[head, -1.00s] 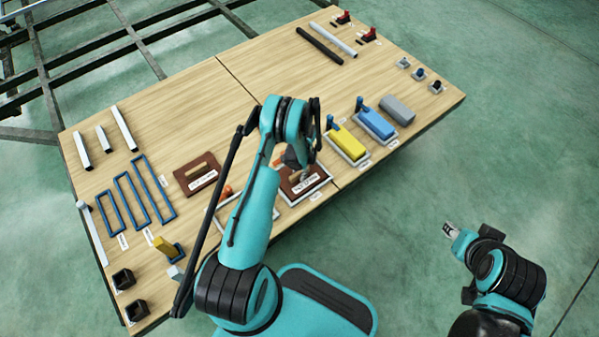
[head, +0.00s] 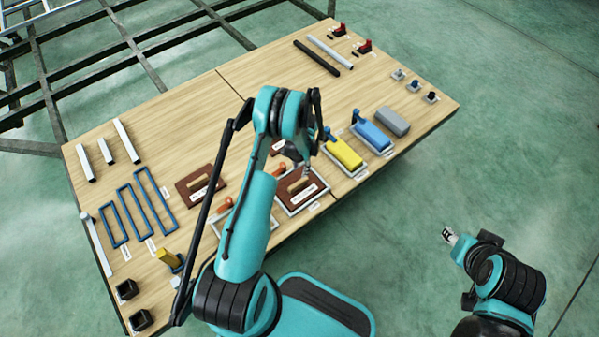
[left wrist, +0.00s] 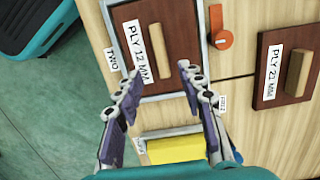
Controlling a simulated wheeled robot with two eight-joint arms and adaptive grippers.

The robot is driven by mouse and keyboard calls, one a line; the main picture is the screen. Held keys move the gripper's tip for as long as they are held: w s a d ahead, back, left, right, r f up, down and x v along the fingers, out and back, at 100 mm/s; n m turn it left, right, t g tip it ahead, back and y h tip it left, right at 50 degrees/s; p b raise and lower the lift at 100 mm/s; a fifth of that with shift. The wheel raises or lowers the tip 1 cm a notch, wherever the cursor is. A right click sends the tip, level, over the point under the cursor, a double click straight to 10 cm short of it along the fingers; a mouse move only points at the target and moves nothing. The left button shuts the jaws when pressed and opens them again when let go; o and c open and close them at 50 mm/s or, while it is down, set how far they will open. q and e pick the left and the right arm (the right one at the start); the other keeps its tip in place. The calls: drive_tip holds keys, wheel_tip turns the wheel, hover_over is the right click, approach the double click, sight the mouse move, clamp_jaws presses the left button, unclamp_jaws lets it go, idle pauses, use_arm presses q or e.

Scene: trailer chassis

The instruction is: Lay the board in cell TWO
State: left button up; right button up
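The brown board (left wrist: 165,45) labelled PLY 12 MM lies flat inside a grey frame, beside the label TWO (left wrist: 112,60). In the head view this board (head: 286,200) shows with its wooden handle up. My left gripper (left wrist: 160,70) is open, its fingers apart on either side of the handle's near end and holding nothing. In the head view the left gripper (head: 306,170) is above the board's far edge, partly hidden by my arm. My right gripper (head: 449,236) hangs off the table at the right; its fingers are too small to read.
A second board, PLY 21 MM (left wrist: 268,85), lies on the bare wood left of the framed one in the head view. An orange knob (left wrist: 221,40) stands between them. A yellow block (head: 344,153) and a blue block (head: 371,136) sit close by on the right.

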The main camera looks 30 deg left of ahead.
use_arm(q)
drive_tip(key=s+d+r+n+t, duration=0.1)
drive_tip(key=d+r+t, duration=0.15)
drive_tip(key=r, duration=1.05)
drive_tip(key=d+r+n+t, duration=0.1)
drive_tip(key=d+r, duration=0.3)
drive_tip(key=r, duration=1)
drive_tip(key=s+d+r+n+t, duration=0.1)
drive_tip(key=s+d+r, duration=0.3)
drive_tip(key=s, duration=0.5)
drive_tip(key=s+d+r+n+t, duration=0.1)
drive_tip(key=s+d+r+t, duration=0.3)
drive_tip(key=s+r, duration=0.3)
drive_tip(key=s, duration=0.3)
drive_tip(key=shift+d+r+n+h, duration=0.2)
drive_tip(key=shift+r+n+h, duration=0.1)
drive_tip(key=shift+r, duration=0.05)
drive_tip(key=shift+s, duration=0.1)
